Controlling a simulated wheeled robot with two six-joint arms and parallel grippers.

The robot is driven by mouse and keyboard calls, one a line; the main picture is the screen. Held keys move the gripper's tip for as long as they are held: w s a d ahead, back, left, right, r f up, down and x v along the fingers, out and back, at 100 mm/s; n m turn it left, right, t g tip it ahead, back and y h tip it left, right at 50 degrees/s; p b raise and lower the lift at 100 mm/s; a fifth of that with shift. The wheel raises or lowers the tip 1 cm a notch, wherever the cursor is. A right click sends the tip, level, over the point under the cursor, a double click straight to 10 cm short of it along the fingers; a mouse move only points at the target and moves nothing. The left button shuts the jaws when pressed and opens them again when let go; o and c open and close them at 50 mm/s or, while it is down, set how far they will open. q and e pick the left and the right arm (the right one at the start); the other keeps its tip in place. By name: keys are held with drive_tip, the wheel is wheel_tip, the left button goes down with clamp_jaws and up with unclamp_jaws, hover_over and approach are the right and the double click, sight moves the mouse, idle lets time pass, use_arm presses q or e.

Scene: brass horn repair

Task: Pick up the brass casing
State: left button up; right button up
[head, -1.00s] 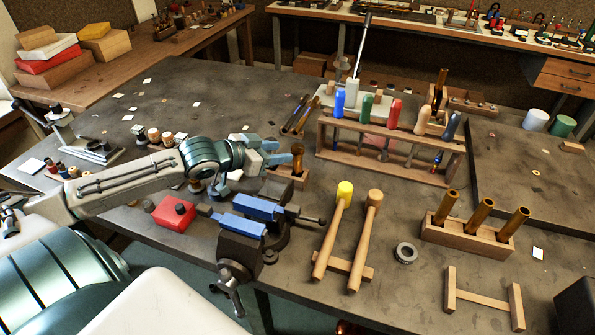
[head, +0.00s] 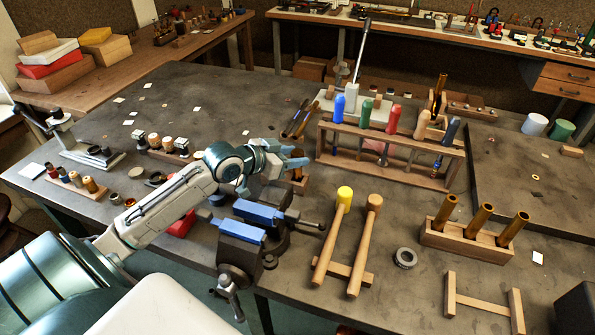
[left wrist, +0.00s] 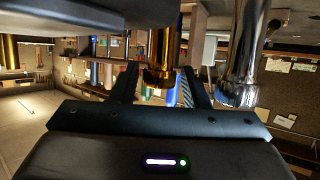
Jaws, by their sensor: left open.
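My left gripper (head: 290,154) is at the small wooden block (head: 301,185) near the middle of the bench. Its fingers are open. A brass casing stands in that block and is mostly hidden behind the fingers in the head view. In the left wrist view the brass casing (left wrist: 160,62) shows between the two open fingers (left wrist: 157,88), with a gap visible on its right side. I cannot tell whether either finger touches it. My right gripper is not in view.
A wooden rack with coloured-handled tools (head: 392,150) stands just right of the gripper. A blue-jawed vise (head: 245,228) and two mallets (head: 345,240) are in front. A block with three brass tubes (head: 470,240) is at the right. A chrome part (left wrist: 240,65) shows in the wrist view.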

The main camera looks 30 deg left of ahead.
use_arm(q)
clamp_jaws()
drive_tip(key=shift+r, duration=0.1)
